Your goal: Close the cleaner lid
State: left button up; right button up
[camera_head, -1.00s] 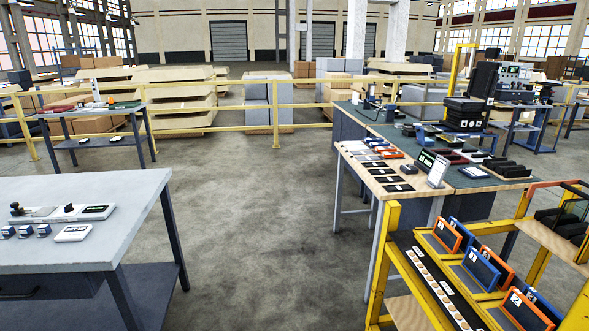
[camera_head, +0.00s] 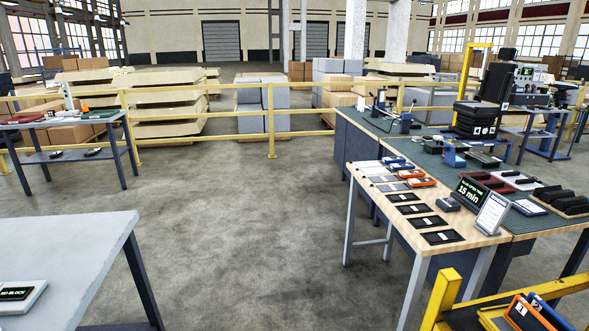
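Nothing in view is clearly marked as the cleaner, and I cannot tell which thing it is. On the far part of the right-hand bench (camera_head: 405,155), a stack of black cases (camera_head: 477,118) has a tall black panel (camera_head: 497,82) standing upright at its back. I cannot tell if this panel is a lid. A blue clamp-like device (camera_head: 453,155) stands in front of the stack. Another small device with a dark upright post (camera_head: 381,103) stands farther left on the bench. Neither of my grippers is in view.
A grey table (camera_head: 70,245) stands near left and a yellow-railed rack (camera_head: 445,290) near right. A wooden-topped table (camera_head: 375,200) with black pads and a "15 min" sign (camera_head: 475,190) adjoins the bench. Clear concrete floor (camera_head: 260,220) lies between, up to a yellow railing (camera_head: 200,115).

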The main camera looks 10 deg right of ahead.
aim_at(449, 150)
jog(key=i+z, duration=0.15)
jog(key=i, duration=0.55)
jog(key=i+j+z, duration=0.15)
jog(key=i, duration=0.5)
jog(key=i+j+z, duration=0.1)
jog(key=i+z, duration=0.3)
jog(key=i+j+z, duration=0.15)
jog(key=i+z, duration=0.3)
jog(key=i+j+z, duration=0.25)
jog(key=z, duration=0.15)
jog(key=i+j+z, duration=0.25)
jog(key=j+z, duration=0.2)
